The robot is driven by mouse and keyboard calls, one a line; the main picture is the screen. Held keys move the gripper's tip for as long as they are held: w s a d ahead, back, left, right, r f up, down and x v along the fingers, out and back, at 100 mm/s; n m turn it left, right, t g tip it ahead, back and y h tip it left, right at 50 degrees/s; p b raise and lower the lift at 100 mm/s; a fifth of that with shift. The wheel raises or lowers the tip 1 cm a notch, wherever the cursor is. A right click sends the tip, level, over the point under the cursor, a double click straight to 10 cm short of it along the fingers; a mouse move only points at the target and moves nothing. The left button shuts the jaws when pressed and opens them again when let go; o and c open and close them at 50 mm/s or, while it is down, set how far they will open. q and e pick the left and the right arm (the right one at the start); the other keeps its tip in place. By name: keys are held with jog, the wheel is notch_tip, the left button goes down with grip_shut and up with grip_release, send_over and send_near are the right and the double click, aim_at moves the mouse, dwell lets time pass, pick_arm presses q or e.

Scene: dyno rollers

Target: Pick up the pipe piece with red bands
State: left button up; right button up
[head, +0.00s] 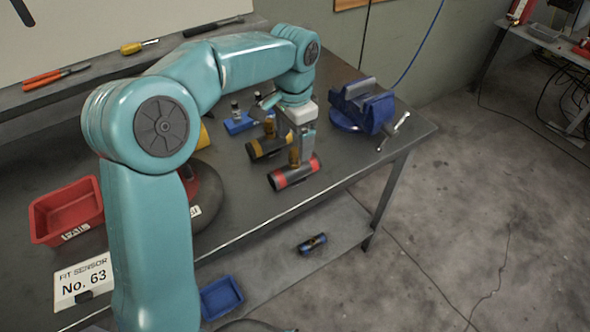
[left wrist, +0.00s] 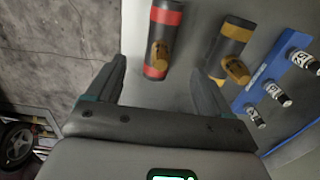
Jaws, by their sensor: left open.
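The pipe piece with red bands (head: 293,173) lies on the workbench near its front edge, a dark cylinder with a brass side stub pointing up. It also shows in the left wrist view (left wrist: 163,35), beyond the fingertips and between their lines. My left gripper (head: 297,142) is open above and close to the pipe piece; its fingers also show in the left wrist view (left wrist: 158,75). I see nothing held between them. Whether a finger touches the piece I cannot tell. My right gripper is not in view.
A similar pipe piece with yellow bands (head: 268,147) lies just behind. A blue holder with small bottles (head: 240,123) and a blue vise (head: 364,103) stand nearby. A red bin (head: 66,210) is at left.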

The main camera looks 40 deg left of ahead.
aim_at(294, 164)
pick_arm(q)
notch_tip(294, 164, down, 8)
jog(key=shift+w+a+f, duration=0.1)
jog(key=shift+w+f, duration=0.05)
jog(key=shift+f, duration=0.4)
jog(key=shift+r, duration=0.1)
jog(key=c, duration=1.5)
